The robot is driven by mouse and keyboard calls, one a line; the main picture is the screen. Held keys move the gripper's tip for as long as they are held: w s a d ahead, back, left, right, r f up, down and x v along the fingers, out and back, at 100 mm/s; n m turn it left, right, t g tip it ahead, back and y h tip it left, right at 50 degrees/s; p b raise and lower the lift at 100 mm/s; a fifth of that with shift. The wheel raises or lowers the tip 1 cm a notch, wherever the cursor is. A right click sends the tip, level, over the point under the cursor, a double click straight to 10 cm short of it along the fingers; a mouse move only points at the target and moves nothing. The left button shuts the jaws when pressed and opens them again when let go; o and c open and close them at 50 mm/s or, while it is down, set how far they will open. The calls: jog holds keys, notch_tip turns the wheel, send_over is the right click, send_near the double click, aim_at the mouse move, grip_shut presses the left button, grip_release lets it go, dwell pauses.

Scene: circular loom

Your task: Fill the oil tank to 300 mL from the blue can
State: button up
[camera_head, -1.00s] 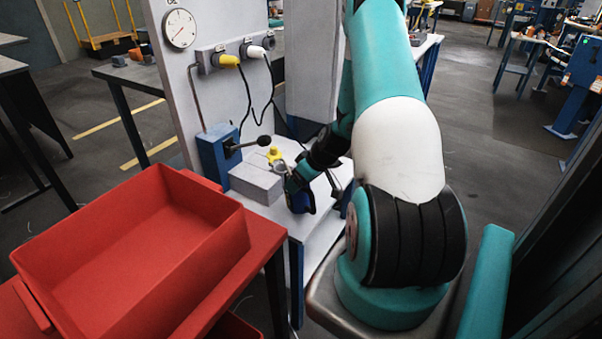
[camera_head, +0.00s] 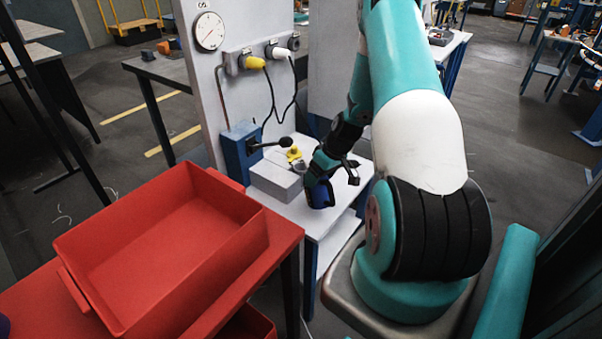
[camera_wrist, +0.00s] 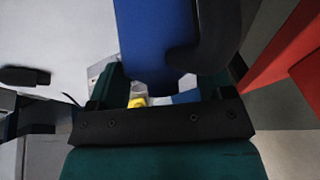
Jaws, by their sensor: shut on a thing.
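My gripper (camera_head: 318,170) is shut on the blue can (camera_head: 321,194) at the right front of the white bench. In the wrist view the can (camera_wrist: 153,35) stands beyond the jaws (camera_wrist: 160,90), with a dark curved part beside it. A grey box (camera_head: 274,182), apparently the oil tank, sits on the bench just left of the can. A yellow piece (camera_head: 293,153) and a small grey ring-shaped neck (camera_head: 300,167) are at its back right; the yellow piece (camera_wrist: 138,102) also shows in the wrist view. No oil or level mark is readable.
A blue box (camera_head: 240,150) with a black-knobbed lever stands behind the tank. A white panel carries a dial gauge (camera_head: 209,31) and plugs with hanging cables. A red bin (camera_head: 165,240) on a red table fills the left front.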

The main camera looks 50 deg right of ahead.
aim_at(324, 190)
jog(key=shift+w+d+r+g+y+p, duration=0.1)
jog(key=shift+r+g+y+p, duration=0.05)
jog(key=shift+r+g+p, duration=0.3)
jog(key=shift+w+r+g+y+p, duration=0.15)
jog(key=shift+r+g+p, duration=0.1)
jog(key=shift+r+p, duration=0.25)
jog(key=shift+f, duration=0.1)
dwell(2.2)
